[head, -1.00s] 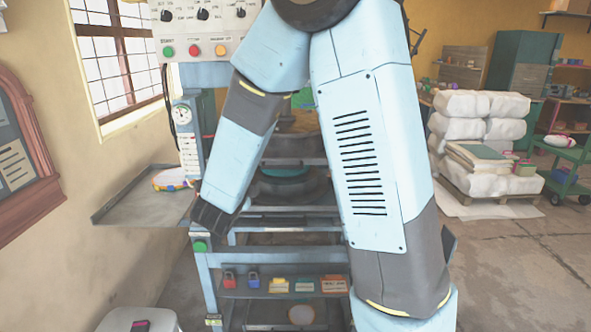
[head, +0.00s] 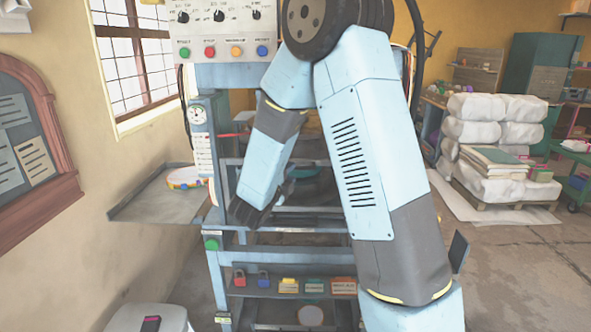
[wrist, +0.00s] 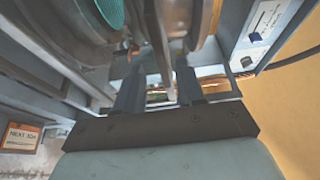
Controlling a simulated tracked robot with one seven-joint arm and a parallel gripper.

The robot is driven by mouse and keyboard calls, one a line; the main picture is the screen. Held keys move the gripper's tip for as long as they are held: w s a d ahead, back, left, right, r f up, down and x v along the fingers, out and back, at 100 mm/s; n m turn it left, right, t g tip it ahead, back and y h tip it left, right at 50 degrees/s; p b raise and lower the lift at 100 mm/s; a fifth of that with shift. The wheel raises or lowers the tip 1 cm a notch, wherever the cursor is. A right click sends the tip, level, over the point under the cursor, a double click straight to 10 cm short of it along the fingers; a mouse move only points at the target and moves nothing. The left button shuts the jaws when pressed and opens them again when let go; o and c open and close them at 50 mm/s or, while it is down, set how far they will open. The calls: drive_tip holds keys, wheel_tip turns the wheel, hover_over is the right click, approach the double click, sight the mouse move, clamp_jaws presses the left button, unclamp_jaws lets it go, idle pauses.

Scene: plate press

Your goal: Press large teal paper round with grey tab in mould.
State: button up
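The large teal paper round (head: 306,172) lies in the round mould in the press, partly hidden behind my arm. Its teal edge also shows at the top left of the wrist view (wrist: 110,12). I cannot make out a grey tab. My gripper (head: 245,212) is at the left front of the press, left of and in front of the mould. In the wrist view the two fingers (wrist: 160,88) stand apart, and part of the press frame shows beyond and between them. I see nothing held.
A side tray (head: 165,208) with a colourful-rimmed round item (head: 184,177) juts out left. A lower shelf (head: 300,295) holds padlocks and small boxes. Wrapped stacks (head: 495,135) stand at right; floor there is partly clear.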

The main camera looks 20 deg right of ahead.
sight(295, 169)
drive_tip(key=shift+x, duration=2.25)
drive_tip(key=shift+c, duration=0.3)
clamp_jaws()
